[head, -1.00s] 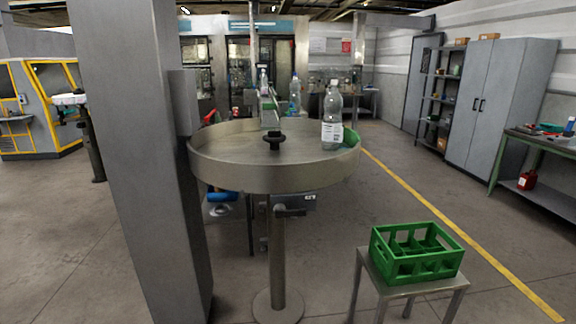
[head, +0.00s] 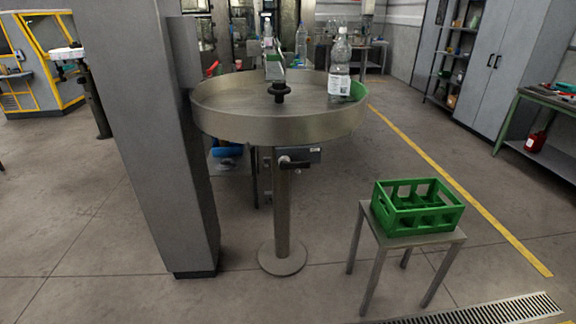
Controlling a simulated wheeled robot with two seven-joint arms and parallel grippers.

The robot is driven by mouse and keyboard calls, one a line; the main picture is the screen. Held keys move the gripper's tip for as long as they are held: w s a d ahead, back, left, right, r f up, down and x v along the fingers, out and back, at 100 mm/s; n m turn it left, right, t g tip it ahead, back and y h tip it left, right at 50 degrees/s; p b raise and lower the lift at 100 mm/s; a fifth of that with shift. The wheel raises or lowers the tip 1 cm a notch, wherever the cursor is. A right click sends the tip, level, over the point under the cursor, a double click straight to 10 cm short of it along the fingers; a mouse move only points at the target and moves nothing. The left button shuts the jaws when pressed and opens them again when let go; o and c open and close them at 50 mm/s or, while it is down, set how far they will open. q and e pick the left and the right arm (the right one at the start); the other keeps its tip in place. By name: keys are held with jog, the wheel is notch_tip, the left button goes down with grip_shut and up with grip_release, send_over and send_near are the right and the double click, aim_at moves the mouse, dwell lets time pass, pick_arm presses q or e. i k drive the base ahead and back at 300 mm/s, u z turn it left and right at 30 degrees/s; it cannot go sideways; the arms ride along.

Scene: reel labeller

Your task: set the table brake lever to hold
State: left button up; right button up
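The round metal table (head: 275,127) stands ahead on a single post with a round foot. The brake lever (head: 295,164) is a short dark handle on the post just under the table. It points to the right and looks about level. A clear bottle (head: 340,62) with a white label stands upright at the table's right side. A black knob (head: 279,91) sits near the table's middle. Neither of my grippers shows in the head view.
A grey pillar (head: 150,150) stands close at the left, beside the table. A green crate (head: 418,207) sits on a small metal stand (head: 405,240) at the right. A floor drain grate (head: 490,312) lies at the front right. The floor before the table is clear.

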aim_at(286, 163)
jog(key=z, duration=0.85)
jog(key=i, duration=0.85)
jog(key=z, duration=0.2)
